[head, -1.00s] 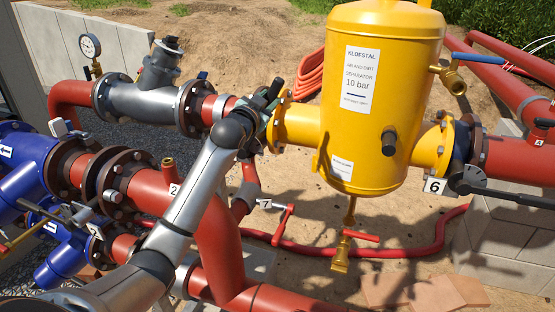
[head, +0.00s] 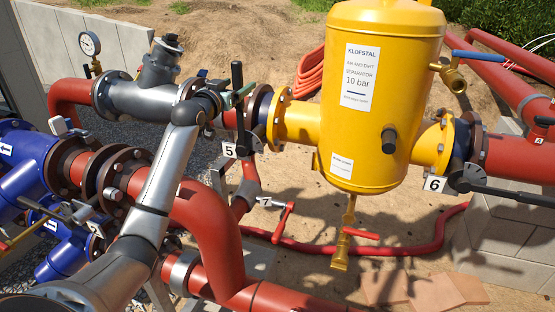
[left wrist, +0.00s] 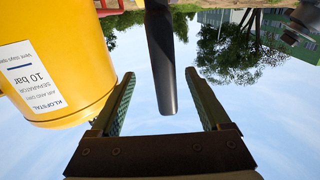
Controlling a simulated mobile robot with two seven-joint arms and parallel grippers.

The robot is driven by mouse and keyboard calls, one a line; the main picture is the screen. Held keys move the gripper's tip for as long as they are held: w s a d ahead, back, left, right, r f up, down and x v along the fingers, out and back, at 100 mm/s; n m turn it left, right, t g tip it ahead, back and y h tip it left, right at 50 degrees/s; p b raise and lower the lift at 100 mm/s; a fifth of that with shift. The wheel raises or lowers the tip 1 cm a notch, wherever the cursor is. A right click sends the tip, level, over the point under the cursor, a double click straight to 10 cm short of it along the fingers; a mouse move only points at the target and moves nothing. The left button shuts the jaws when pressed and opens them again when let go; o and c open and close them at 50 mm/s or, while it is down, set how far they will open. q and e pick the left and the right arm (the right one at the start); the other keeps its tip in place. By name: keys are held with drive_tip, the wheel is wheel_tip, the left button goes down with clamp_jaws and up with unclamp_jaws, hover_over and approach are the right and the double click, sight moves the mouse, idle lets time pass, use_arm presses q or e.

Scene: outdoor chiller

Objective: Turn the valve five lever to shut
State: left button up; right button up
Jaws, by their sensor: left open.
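The valve five lever (head: 237,74) is a black handle standing upright above the pipe, left of the yellow separator. The tag "5" (head: 229,150) hangs below its valve (head: 261,108). My left gripper (head: 238,95) is at the lever, with its green fingers pointing right. In the left wrist view the lever (left wrist: 163,60) hangs between the two open fingers of my left gripper (left wrist: 160,78), with visible gaps on both sides. My right gripper is not in view.
The yellow separator (head: 382,110) stands close to the right of the valve. Valve six's black lever (head: 505,193) lies to the far right. A grey strainer (head: 140,103) and red pipes (head: 213,225) lie around and under my left arm.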

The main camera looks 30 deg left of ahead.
use_arm(q)
drive_tip(key=shift+o, duration=1.4)
drive_tip(key=v, duration=0.7)
